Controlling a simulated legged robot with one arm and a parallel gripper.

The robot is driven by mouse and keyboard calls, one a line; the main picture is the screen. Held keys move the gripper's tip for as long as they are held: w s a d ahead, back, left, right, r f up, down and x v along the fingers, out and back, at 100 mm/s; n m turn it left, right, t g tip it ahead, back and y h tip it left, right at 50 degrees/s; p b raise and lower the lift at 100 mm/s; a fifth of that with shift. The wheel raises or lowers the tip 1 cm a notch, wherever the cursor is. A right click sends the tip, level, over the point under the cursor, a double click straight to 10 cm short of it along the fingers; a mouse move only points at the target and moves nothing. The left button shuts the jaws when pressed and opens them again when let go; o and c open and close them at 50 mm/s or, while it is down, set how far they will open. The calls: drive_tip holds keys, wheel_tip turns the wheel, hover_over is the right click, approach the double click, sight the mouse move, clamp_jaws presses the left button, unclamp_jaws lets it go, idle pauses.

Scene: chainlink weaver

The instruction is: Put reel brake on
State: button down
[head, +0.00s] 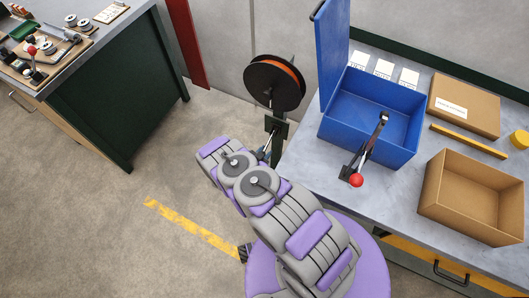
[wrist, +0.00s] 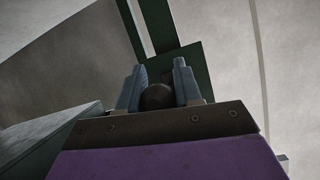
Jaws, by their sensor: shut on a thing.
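The reel (head: 274,82), a dark disc with an orange rim, is mounted on a green post (head: 277,128) beside the bench. My gripper (head: 262,153) is low at this post, mostly hidden behind my arm in the head view. In the wrist view, my gripper's two blue-grey fingers (wrist: 157,85) stand on either side of a dark round knob (wrist: 157,97) and are shut on it. The green post (wrist: 180,62) rises behind them. I cannot tell the knob's lever or the brake's position from these views.
The bench (head: 310,150) on the right holds an open blue box (head: 345,135), a red-knobbed lever tool (head: 356,180), an open cardboard box (head: 450,215) and a flat carton (head: 462,105). A green workbench (head: 120,100) stands at the left. The floor between is clear.

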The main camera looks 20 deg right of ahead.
drive_tip(key=shift+w+a+r, duration=0.2)
drive_tip(key=shift+w+r, duration=0.15)
drive_tip(key=shift+w, duration=0.05)
drive_tip(key=c, duration=1)
unclamp_jaws()
drive_tip(key=shift+c, duration=0.2)
drive_tip(key=shift+o, duration=1.2)
drive_tip(key=shift+s+f, duration=0.1)
drive_tip(key=shift+s+d+f, duration=0.1)
drive_tip(key=shift+s, duration=0.1)
drive_tip(key=p+v, duration=0.3)
drive_tip(key=v, duration=1.4)
drive_tip(key=shift+p, duration=0.3)
